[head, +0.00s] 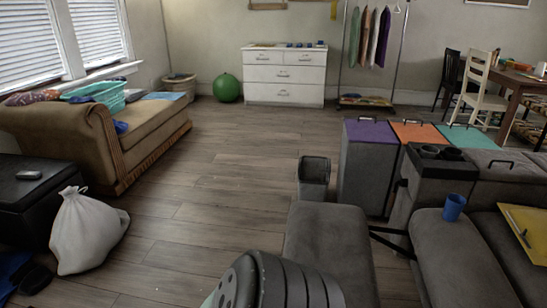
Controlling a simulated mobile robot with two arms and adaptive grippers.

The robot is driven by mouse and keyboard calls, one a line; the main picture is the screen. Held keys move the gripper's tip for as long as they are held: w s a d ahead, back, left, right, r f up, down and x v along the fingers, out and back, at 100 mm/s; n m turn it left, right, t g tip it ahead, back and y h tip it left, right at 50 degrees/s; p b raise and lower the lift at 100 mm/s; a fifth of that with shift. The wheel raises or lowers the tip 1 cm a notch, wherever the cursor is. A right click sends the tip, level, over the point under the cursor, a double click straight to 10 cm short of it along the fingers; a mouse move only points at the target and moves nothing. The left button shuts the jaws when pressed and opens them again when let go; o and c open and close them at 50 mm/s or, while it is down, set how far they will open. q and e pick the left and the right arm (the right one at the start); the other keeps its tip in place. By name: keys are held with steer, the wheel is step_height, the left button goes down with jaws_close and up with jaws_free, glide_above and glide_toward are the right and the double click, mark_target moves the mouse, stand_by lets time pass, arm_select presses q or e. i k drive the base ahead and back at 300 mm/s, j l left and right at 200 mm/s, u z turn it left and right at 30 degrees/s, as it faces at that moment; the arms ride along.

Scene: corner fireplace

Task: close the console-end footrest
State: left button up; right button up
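A grey padded footrest (330,250) stands out at bottom center, apart from the grey seat (455,262) to its right. Dark linkage bars (388,240) cross the gap between them, so it looks extended. Its near end runs out of the picture at the bottom. The grey console (440,172), with dark cup holders on top, stands at the far end of the seat. Neither of my grippers is in view.
A blue cup (454,207) stands on the seat; a yellow folder (527,232) lies to its right. A grey bin (314,177) and boxes with purple (368,132), orange and teal lids stand beyond. A white sack (88,230) sits left.

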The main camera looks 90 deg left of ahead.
mark_target(333, 238)
steer(key=k+j+u, duration=0.6)
steer(key=j+u, duration=0.3)
steer(key=u, duration=1.15)
steer(key=i+j, duration=0.15)
steer(key=j, duration=0.15)
steer(key=i+j+z, duration=0.1)
steer(key=j, duration=0.25)
steer(key=i, duration=0.05)
